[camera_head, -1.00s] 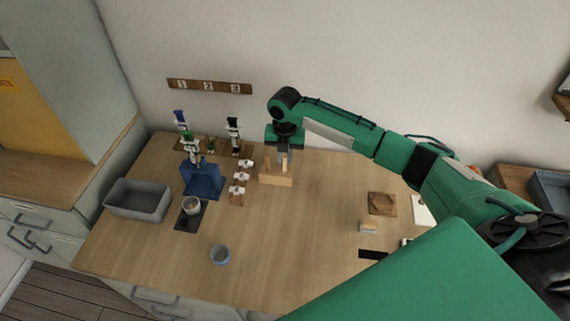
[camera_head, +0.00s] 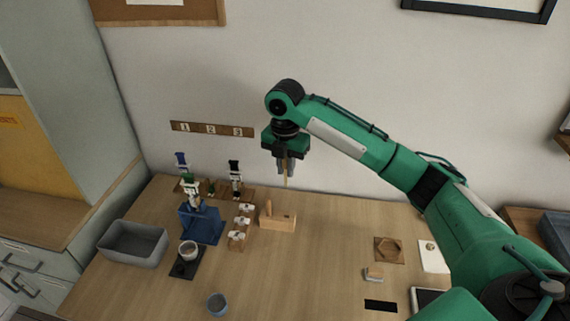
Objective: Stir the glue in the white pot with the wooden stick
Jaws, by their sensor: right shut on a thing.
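My right gripper (camera_head: 285,165) is shut on the thin wooden stick (camera_head: 286,182), which hangs down from the fingers. It holds the stick in the air above a light wooden block holder (camera_head: 278,221) at the back middle of the table. The white pot (camera_head: 189,249) stands on a dark pad at the left, in front of a blue stand. The pot is to the left and in front of the gripper. The glue inside is too small to make out. My left gripper is not in view.
A blue stand (camera_head: 202,224) and small white-topped pieces (camera_head: 238,236) stand between the pot and the holder. A grey bin (camera_head: 133,243) is at the left, a grey cup (camera_head: 217,304) at the front. The middle of the table (camera_head: 318,260) is clear.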

